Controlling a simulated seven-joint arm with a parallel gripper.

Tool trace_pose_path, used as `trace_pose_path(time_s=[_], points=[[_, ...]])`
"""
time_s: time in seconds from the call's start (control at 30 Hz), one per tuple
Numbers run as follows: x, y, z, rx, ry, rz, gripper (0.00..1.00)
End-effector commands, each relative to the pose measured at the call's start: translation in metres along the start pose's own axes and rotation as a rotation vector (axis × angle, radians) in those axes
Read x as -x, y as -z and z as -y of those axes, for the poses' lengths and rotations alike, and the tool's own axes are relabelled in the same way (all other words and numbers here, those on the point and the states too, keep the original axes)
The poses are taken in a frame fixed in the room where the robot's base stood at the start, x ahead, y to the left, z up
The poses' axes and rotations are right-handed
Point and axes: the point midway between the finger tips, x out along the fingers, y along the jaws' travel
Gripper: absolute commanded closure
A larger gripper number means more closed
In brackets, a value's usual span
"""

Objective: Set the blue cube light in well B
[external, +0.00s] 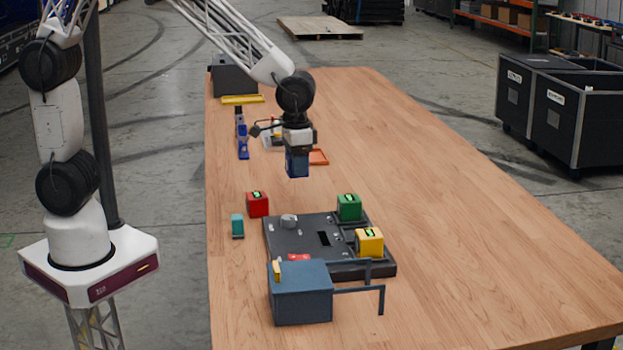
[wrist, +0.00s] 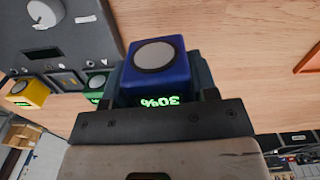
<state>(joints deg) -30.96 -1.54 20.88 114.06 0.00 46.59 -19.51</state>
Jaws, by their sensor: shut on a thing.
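My gripper (external: 298,153) is shut on the blue cube light (external: 297,166) and holds it in the air, beyond the dark panel (external: 289,232). In the wrist view the blue cube (wrist: 172,73) shows a grey round disc and a lit green "30%" that reads upside down. The panel lies flat on the table, with a dark rectangular opening (external: 323,238) near its middle. A green cube (external: 349,207) and a yellow cube (external: 369,242) sit at its right side. I cannot read which well is B.
A red cube (external: 257,204) and a small teal block (external: 237,226) stand left of the panel. A blue-grey box (external: 302,295) with a bar frame (external: 365,288) stands at its near edge. A grey knob (external: 288,221) rises from the panel. The table's right side is clear.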

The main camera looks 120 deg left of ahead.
Motion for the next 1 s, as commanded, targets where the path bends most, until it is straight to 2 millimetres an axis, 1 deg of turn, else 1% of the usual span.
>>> trace_pose_path(time_s=[0.17,0.27,0.37,0.47,0.57,0.77,0.8,0.9,1.0], points=[[0.001,0.002,-0.004,-0.002,0.0,-0.001,0.78],[0.001,0.007,-0.012,-0.006,0.0,0.0,0.78],[0.001,0.014,-0.025,-0.012,0.0,0.0,0.78],[0.002,0.024,-0.044,-0.023,0.0,0.0,0.78],[0.002,0.036,-0.069,-0.034,0.0,-0.001,0.78],[0.002,0.059,-0.127,-0.06,0.0,0.0,0.78],[0.003,0.063,-0.139,-0.065,0.0,-0.001,0.78],[0.002,0.071,-0.166,-0.077,0.0,0.0,0.78],[0.001,0.076,-0.189,-0.084,0.0,0.001,0.78]])
